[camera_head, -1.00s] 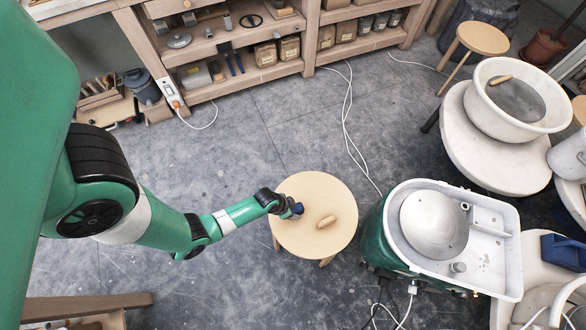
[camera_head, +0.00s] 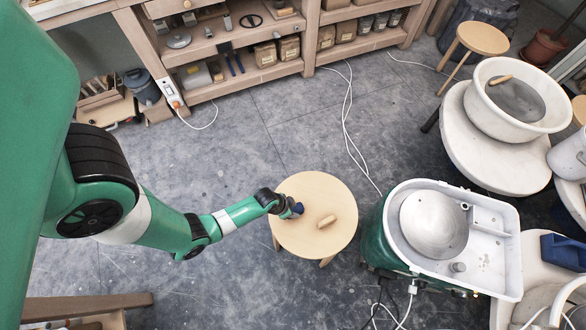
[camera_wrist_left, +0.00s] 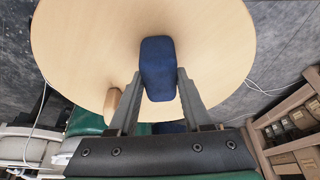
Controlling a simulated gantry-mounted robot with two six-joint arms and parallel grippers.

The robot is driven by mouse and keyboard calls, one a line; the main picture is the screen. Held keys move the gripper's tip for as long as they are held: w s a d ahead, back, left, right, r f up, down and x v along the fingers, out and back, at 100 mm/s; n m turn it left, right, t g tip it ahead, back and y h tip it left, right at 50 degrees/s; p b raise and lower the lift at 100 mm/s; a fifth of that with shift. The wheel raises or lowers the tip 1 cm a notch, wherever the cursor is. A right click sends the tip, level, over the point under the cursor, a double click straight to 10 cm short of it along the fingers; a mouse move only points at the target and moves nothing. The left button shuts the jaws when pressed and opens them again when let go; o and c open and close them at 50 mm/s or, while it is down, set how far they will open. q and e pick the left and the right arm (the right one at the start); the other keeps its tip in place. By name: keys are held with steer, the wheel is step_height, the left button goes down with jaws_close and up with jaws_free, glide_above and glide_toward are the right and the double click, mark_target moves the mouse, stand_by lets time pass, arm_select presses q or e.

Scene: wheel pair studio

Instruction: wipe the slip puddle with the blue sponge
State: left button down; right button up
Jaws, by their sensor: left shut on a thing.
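My left gripper (camera_head: 291,210) is over the left part of the round wooden stool top (camera_head: 300,242). It is shut on the blue sponge (camera_head: 299,208). In the left wrist view the sponge (camera_wrist_left: 157,66) sits between the two fingers, with the stool top behind it. I cannot tell whether the sponge touches the stool. I cannot clearly make out a slip puddle; small brownish specks (camera_head: 484,261) show in the white splash pan (camera_head: 500,225) of the pottery wheel at the right. My right gripper is not in view.
A tan, rounded block (camera_head: 326,221) lies on the stool, right of the sponge. The wheel's grey disc (camera_head: 434,224) fills the pan's left part. A second wheel with a white basin (camera_head: 545,118) stands at upper right. White cables (camera_head: 347,120) cross the floor.

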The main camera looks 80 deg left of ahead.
arm_select(q)
steer(key=shift+r+p, duration=3.05)
steer(key=shift+r, duration=0.05)
steer(key=shift+f, duration=0.1)
